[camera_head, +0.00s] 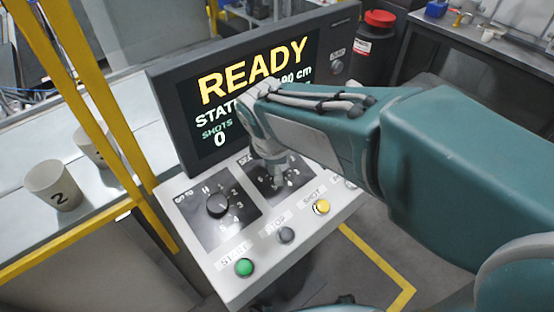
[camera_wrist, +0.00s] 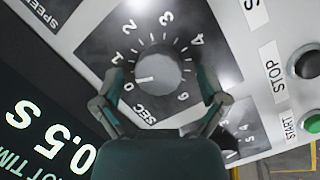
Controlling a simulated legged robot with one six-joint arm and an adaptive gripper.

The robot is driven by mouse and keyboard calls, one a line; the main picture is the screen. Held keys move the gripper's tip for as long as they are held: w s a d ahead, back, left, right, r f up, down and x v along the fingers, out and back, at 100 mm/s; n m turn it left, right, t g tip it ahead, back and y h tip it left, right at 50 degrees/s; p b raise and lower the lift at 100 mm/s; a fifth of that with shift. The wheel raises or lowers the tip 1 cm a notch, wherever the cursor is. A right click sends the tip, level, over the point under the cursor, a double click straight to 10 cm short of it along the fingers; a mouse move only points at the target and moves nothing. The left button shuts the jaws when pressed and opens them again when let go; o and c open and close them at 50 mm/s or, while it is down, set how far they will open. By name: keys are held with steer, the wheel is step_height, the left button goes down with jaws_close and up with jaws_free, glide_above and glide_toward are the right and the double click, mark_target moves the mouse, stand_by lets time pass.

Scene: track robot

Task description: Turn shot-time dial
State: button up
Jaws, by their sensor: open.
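The shot-time dial is a grey round knob (camera_wrist: 158,68) on a black plate marked SEC, with numbers from 0 to 6 around it. Its white pointer mark faces left, near the 0. My gripper (camera_wrist: 160,78) is open, with one finger on each side of the knob. I cannot tell whether the fingers touch it. In the camera_head view my gripper (camera_head: 275,172) is over the right-hand dial plate (camera_head: 294,184) and hides its knob. The display in the wrist view (camera_wrist: 45,135) reads 0.5 S beside the partly cut-off words SHOT TIME.
Left of this dial is another black knob (camera_head: 217,205). A green START button (camera_head: 244,267), a grey STOP button (camera_head: 286,235) and a yellow SHOT button (camera_head: 321,207) line the panel's front. The screen (camera_head: 250,75) behind reads READY, SHOTS 0. Yellow posts stand at the left.

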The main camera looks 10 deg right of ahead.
steer(key=v, duration=1.2)
steer(key=shift+w, duration=0.1)
